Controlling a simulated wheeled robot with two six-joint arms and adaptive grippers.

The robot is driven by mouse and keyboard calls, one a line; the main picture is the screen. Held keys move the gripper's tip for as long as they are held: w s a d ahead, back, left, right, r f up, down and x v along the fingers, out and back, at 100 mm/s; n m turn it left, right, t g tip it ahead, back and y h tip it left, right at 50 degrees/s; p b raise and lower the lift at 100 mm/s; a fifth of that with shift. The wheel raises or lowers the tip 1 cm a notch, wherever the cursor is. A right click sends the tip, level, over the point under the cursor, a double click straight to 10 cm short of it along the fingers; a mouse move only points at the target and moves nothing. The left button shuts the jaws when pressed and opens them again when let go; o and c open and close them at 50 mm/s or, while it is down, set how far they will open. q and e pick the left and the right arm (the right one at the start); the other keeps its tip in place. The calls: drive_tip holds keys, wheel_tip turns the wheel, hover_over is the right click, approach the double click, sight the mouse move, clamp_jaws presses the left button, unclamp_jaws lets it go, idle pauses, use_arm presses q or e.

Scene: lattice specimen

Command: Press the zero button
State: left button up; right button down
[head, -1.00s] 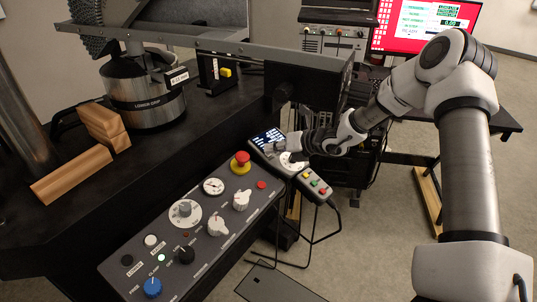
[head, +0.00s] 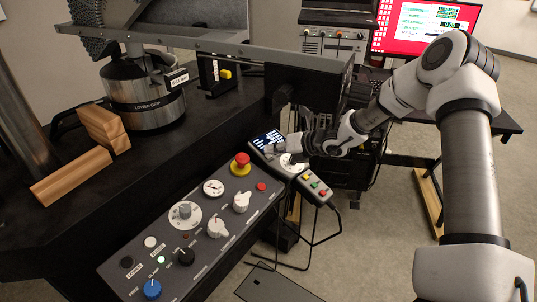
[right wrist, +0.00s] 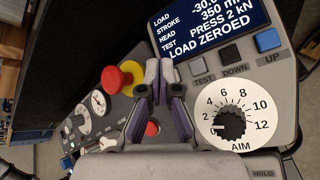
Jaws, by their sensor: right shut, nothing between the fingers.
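The handheld control box (head: 312,184) has a dark display (right wrist: 210,28) that reads LOAD ZEROED on its bottom line. Below the display, the right wrist view shows a grey TEST button (right wrist: 203,66), a black DOWN button (right wrist: 230,52) and a blue UP button (right wrist: 268,40). No button labelled zero is visible; the spot left of TEST is hidden behind my fingertips. My right gripper (right wrist: 159,72) is shut and empty, its tips over the panel just left of TEST. It also shows in the head view (head: 270,150). I cannot tell whether the tips touch. My left gripper is not in view.
A white AIM dial (right wrist: 234,116) lies close right of the fingers. A red mushroom button on a yellow base (head: 240,164) stands close left. The console (head: 200,225) carries several knobs and gauges. A metal beam (head: 230,45) crosses behind.

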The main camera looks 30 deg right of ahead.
drive_tip(key=shift+s+r, duration=0.15)
drive_tip(key=shift+r, duration=0.3)
drive_tip(key=shift+d+r+p, duration=0.1)
drive_tip(key=shift+r+p, duration=0.45)
drive_tip(key=shift+p, duration=0.1)
drive_tip(key=r+p, duration=0.1)
drive_tip(key=r, duration=0.1)
drive_tip(key=s+r+p, duration=0.1)
drive_tip(key=p, duration=0.1)
drive_tip(key=shift+s+d+r, duration=0.1)
drive_tip(key=shift+d+r, duration=0.1)
drive_tip(key=shift+r, duration=0.15)
